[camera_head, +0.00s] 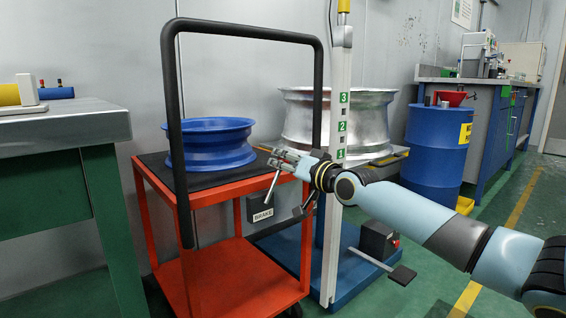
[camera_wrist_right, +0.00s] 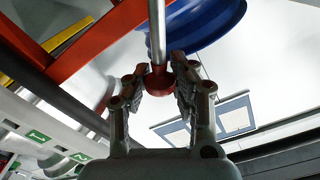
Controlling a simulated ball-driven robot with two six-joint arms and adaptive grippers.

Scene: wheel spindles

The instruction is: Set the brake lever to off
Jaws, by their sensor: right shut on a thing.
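The brake lever (camera_wrist_right: 157,35) is a bare metal rod with a red knob (camera_wrist_right: 160,81) at its end. My right gripper (camera_head: 277,160) is shut on the red knob; the wrist view shows a finger on each side of it. In the head view the lever's rod (camera_head: 272,187) slants between the gripper and the side of the red cart, above a small plate marked BRAKE (camera_head: 262,216). The knob is hidden by the fingers there. No off mark is readable. My left gripper is not in view.
The red cart (camera_head: 205,279) carries a blue wheel rim (camera_head: 211,145) and has a black push handle (camera_head: 245,31). A silver rim (camera_head: 300,115) sits on a lift behind a numbered white post (camera_head: 340,75). A green-legged bench (camera_head: 70,130) stands left, a blue drum (camera_head: 435,145) right.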

